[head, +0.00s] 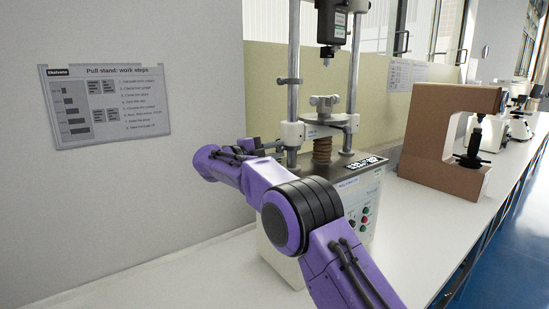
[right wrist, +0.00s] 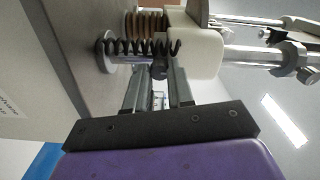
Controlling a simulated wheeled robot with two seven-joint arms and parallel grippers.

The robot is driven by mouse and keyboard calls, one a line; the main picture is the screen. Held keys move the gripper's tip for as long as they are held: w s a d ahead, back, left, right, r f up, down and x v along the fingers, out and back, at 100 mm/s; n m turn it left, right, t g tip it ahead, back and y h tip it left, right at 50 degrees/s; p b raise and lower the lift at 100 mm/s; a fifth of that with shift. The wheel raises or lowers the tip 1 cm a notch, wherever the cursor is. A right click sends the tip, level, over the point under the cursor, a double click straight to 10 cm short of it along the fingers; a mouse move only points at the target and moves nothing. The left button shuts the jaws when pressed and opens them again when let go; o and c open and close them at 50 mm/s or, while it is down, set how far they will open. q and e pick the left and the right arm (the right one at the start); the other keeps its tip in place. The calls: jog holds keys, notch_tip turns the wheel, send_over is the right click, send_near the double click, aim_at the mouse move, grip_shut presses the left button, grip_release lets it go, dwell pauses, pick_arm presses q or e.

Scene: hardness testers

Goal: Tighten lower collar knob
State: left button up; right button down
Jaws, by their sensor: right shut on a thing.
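The pull stand (head: 322,190) stands on the bench with two upright metal columns. A white lower collar (head: 292,133) sits on its left column; the white collar block also shows in the right wrist view (right wrist: 197,45). My right gripper (head: 264,146) reaches the collar from the left. In the right wrist view my right gripper (right wrist: 158,78) is shut on the small dark collar knob (right wrist: 159,69), which sticks out of the block. The fingers partly cover the knob, and its turn cannot be read. My left gripper is not in view.
A dark coil spring (right wrist: 140,46) lies close beside the fingertips. A smaller upper collar (head: 288,81) is higher on the left column. The wall with a work-steps sign (head: 105,105) is close on the left. A brown C-shaped frame (head: 420,145) stands to the right.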

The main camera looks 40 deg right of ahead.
jog(key=m+b, duration=0.1)
jog(key=m, duration=0.1)
jog(key=m+b, duration=0.2)
jog(key=shift+f+m, duration=0.2)
jog(key=shift+m, duration=0.1)
jog(key=m+b, duration=0.2)
jog(key=m, duration=0.2)
jog(key=shift+m+b, duration=0.3)
jog(key=shift+b, duration=0.05)
jog(key=m+b, duration=0.2)
jog(key=m, duration=0.2)
jog(key=shift+r+m+b, duration=0.1)
jog(key=shift+m+b, duration=0.35)
jog(key=shift+m, duration=1.25)
jog(key=c, duration=1)
grip_release()
jog(key=shift+w, duration=0.1)
jog(key=shift+a, duration=0.15)
